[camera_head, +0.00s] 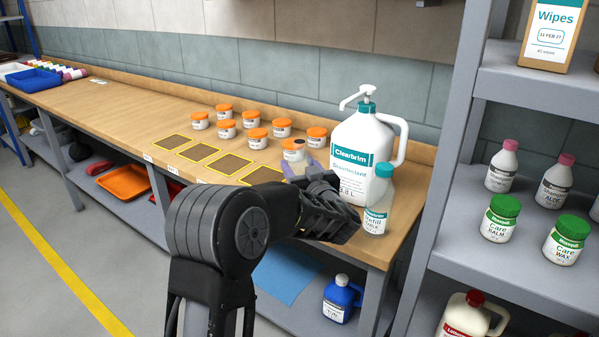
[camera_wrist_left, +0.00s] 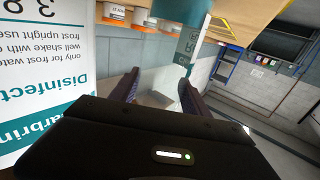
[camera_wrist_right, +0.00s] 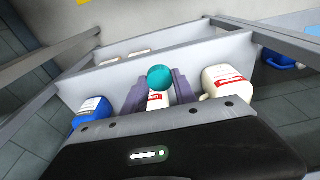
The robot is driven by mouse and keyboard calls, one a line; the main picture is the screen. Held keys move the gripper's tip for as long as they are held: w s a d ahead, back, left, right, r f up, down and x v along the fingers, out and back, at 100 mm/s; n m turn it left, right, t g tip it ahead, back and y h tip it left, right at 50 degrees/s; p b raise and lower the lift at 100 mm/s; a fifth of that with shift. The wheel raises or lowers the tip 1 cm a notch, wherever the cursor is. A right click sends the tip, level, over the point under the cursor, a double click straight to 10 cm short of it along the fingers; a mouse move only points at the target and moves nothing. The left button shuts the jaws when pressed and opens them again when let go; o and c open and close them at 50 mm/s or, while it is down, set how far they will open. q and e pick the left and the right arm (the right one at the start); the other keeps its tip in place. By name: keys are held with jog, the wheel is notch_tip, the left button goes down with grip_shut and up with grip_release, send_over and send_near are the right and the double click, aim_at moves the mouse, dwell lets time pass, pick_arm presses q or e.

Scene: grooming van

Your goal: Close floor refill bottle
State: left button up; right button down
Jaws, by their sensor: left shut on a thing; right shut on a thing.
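The refill bottle (camera_head: 376,219) is clear with a white and teal label. It is upright at the right end of the bench, in front of the big white Clearbrim jug (camera_head: 361,143). My left gripper (camera_head: 335,205) is shut on it from the left; its fingers also flank the bottle (camera_wrist_left: 190,45) in the left wrist view. I cannot tell whether its base touches the bench. My right gripper (camera_wrist_right: 158,90) is shut on a round teal cap (camera_wrist_right: 160,77), held in front of lower-shelf bottles, apart from the refill bottle. The right gripper is outside the head view.
Several orange-lidded jars (camera_head: 257,138) and marked brown squares (camera_head: 230,164) lie along the bench (camera_head: 120,105). The grey shelf unit (camera_head: 505,92) at right holds green-lidded jars (camera_head: 501,217) and pink-capped bottles. A blue jug (camera_head: 340,300) stands below the bench.

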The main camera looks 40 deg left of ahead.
aim_at(299, 141)
pick_arm(q)
notch_tip(299, 141, up, 10)
jog(key=shift+p, duration=0.65)
pick_arm(e)
jog(key=shift+r, duration=0.65)
pick_arm(q)
jog(key=o, duration=0.9)
grip_shut()
jog(key=shift+s, duration=0.1)
pick_arm(e)
jog(key=shift+s, duration=0.1)
